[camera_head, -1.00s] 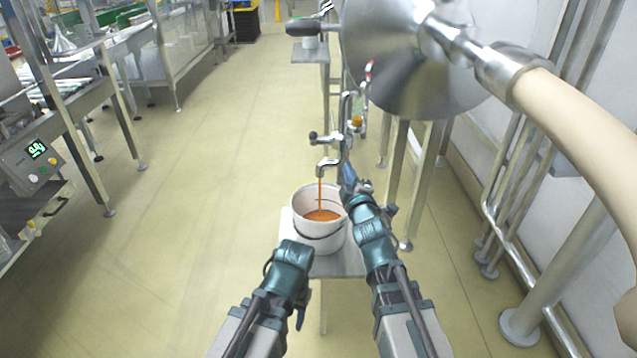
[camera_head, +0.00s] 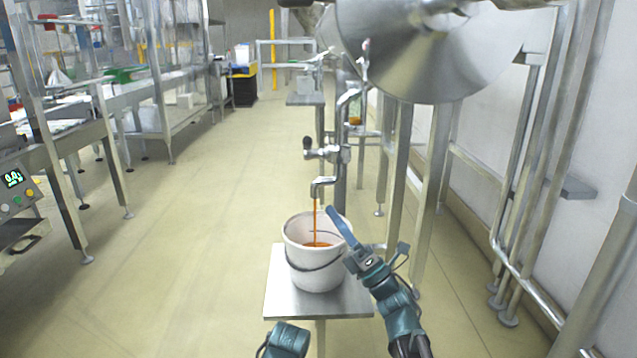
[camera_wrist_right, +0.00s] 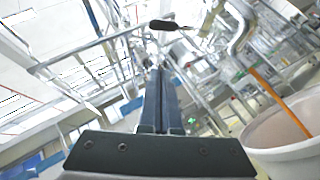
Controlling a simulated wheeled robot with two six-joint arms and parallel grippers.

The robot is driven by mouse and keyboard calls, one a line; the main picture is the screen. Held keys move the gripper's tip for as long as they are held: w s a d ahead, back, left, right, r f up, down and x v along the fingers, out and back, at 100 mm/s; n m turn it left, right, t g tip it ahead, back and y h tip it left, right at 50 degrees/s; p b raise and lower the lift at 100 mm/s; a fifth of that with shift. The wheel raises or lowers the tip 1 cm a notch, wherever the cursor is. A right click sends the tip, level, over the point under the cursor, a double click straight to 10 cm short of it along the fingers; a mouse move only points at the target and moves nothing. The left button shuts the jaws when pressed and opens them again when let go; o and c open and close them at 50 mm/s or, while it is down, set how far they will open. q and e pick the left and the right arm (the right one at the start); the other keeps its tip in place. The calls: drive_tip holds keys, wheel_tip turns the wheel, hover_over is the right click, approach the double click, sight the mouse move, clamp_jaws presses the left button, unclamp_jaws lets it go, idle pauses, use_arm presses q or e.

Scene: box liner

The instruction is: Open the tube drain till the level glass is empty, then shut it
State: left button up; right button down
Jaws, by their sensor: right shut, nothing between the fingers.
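The drain valve (camera_head: 335,153) sits on an upright metal pipe, with a black-knobbed lever (camera_head: 308,143) sticking out to its left. An orange stream (camera_head: 315,218) runs from the spout (camera_head: 322,186) into a white bucket (camera_head: 317,272), which holds some orange liquid. My right gripper (camera_head: 333,212) is shut and empty, its tips by the bucket's right rim, below the spout and apart from the lever. In the right wrist view its fingers (camera_wrist_right: 157,98) are together and the stream falls to the right. I cannot clearly make out the level glass or its level. Only a teal part of my left arm shows.
The bucket stands on a small metal table (camera_head: 285,295). A large steel cone (camera_head: 420,55) hangs above right, with steel legs (camera_head: 425,190) and wall pipes on the right. An amber-bottomed jar-like thing (camera_head: 356,112) shows behind the pipe.

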drive_tip(key=w+d+r+p+x, duration=0.1)
drive_tip(key=d+p+x, duration=0.1)
drive_tip(key=p+x, duration=0.7)
drive_tip(key=x, duration=0.3)
drive_tip(key=shift+r+p, duration=0.4)
drive_tip(key=shift+w, duration=0.1)
